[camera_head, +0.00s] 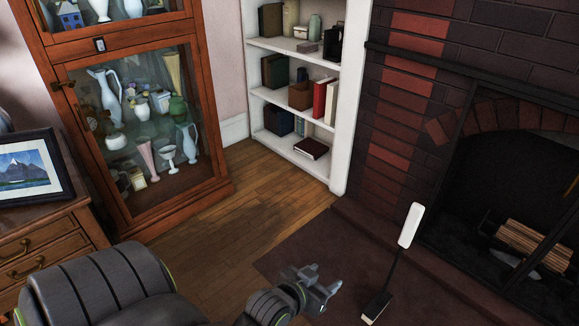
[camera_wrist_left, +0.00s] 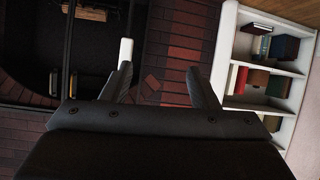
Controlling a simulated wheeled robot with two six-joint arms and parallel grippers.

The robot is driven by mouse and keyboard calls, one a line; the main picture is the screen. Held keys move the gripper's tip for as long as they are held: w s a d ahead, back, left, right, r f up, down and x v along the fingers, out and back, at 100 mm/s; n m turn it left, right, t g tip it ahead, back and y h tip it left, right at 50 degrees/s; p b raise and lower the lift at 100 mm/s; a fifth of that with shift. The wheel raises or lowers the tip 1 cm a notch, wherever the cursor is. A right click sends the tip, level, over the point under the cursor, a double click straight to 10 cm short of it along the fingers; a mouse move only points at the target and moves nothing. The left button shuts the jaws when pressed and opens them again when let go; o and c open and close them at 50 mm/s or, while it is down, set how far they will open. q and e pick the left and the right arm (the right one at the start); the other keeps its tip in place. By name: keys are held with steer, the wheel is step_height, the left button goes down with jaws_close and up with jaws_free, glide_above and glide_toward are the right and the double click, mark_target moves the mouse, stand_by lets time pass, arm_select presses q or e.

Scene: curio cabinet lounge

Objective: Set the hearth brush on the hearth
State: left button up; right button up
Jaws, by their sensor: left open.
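The hearth brush has a white handle (camera_head: 411,226), a thin dark shaft and a dark head with a pale edge. It stands upright, slightly tilted, on the dark reddish floor covering before the fireplace. My left gripper (camera_head: 322,281) is open and empty, to the left of the brush and apart from it. In the left wrist view the white handle (camera_wrist_left: 126,50) shows beyond the left finger of my left gripper (camera_wrist_left: 160,86), which partly hides it. The brick hearth edge (camera_head: 375,228) runs along the fireplace front. My right gripper is not in view.
The fireplace opening (camera_head: 500,200) holds logs (camera_head: 532,244) behind dark framing at the right. A white bookshelf (camera_head: 340,150) stands at the back, and a glass-fronted cabinet (camera_head: 125,215) at the left. A dresser (camera_head: 45,245) bears a framed picture (camera_head: 30,178). Wooden floor (camera_head: 255,190) is clear between.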

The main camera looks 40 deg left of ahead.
arm_select(q)
steer(key=s+r+g, duration=0.2)
steer(key=s, duration=0.8)
steer(key=shift+s+a+r, duration=0.15)
steer(key=shift+s+a, duration=0.1)
